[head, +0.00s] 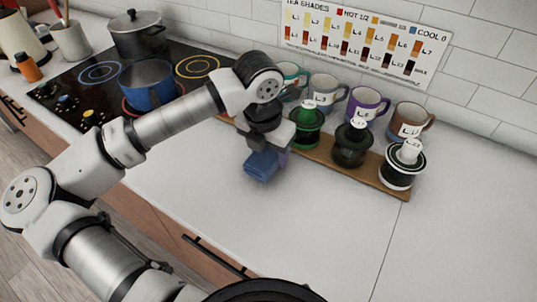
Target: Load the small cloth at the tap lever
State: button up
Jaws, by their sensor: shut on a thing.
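My gripper (268,148) points down over the white counter, left of the wooden board. It is shut on a small blue folded thing that looks like the cloth (262,167). The cloth hangs just below the fingers; I cannot tell whether it touches the counter. The fingertips are partly hidden by the cloth and the wrist. No tap or tap lever shows in this view.
A tea shade chart (365,42) is on the wall. A blue pot (147,84) and dark pot (137,36) stand on the hob. The front counter is clear.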

aim_at(264, 154)
jog(key=shift+f, duration=1.25)
jog(key=shift+f, duration=0.15)
jog(key=o, duration=1)
jog(key=shift+o, duration=0.2)
jog(key=shift+r, duration=0.4)
jog(key=r, duration=0.3)
jog(key=s+r+b, duration=0.1)
jog(key=r, duration=0.3)
jog(key=a+r, duration=0.1)
jog(key=r, duration=0.2)
jog(key=shift+s+r+b, duration=0.15)
jog(key=shift+r+b, duration=0.15)
jog(key=shift+b, duration=0.05)
jog(key=shift+s+r, duration=0.1)
jog(key=shift+r, duration=0.3)
jog(key=shift+c, duration=0.5)
